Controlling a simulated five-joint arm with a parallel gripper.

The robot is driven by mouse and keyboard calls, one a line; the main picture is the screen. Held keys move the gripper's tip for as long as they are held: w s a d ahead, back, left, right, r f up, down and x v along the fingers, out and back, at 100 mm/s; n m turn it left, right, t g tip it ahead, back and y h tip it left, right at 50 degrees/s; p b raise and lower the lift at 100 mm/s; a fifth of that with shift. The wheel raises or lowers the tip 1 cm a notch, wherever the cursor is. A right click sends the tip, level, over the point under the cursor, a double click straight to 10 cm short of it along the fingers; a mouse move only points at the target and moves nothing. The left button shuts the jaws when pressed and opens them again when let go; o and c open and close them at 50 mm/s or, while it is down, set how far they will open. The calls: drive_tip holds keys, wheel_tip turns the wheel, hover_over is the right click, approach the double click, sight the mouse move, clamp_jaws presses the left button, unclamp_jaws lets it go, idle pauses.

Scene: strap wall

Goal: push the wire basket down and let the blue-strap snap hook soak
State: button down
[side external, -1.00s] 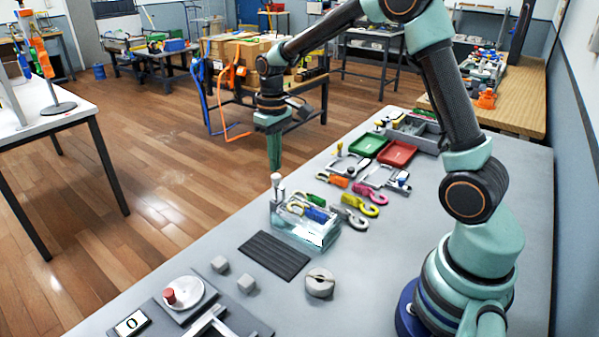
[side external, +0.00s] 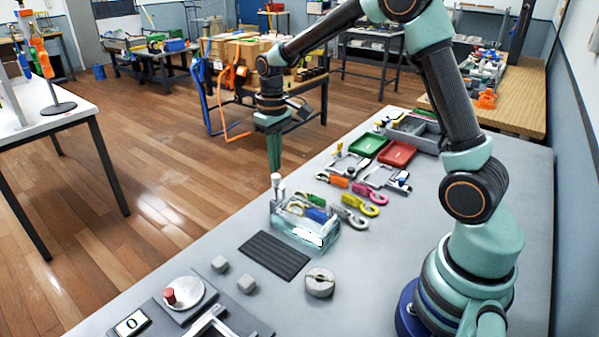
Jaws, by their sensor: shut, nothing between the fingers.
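A clear tank (side external: 328,240) stands near the left edge of the grey bench. The wire basket (side external: 288,208) sits in it, with a pale upright handle (side external: 276,183) at its left back corner. The blue-strap snap hook (side external: 316,214) lies in the basket, beside a green-strap piece (side external: 317,200). My gripper (side external: 275,168) is shut and points straight down, its tips at the top of the handle. Whether they touch it I cannot tell. The basket's lower part and the water level are hard to make out.
Yellow (side external: 360,205), pink (side external: 371,190) and orange (side external: 334,179) hooks lie to the right of the tank. A black ribbed mat (side external: 273,256) and a round grey knob (side external: 320,283) lie in front. Green (side external: 368,144) and red (side external: 397,154) trays stand farther back.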

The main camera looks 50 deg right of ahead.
sight(276, 176)
drive_tip(key=shift+f, duration=0.15)
drive_tip(key=shift+f, duration=2.5)
drive_tip(key=shift+r, duration=3.05)
drive_tip(key=c, duration=1.4)
unclamp_jaws()
drive_tip(key=shift+c, duration=0.2)
wheel_tip(276, 176, up, 5)
drive_tip(key=shift+f, duration=0.2)
drive_tip(key=shift+r, duration=0.75)
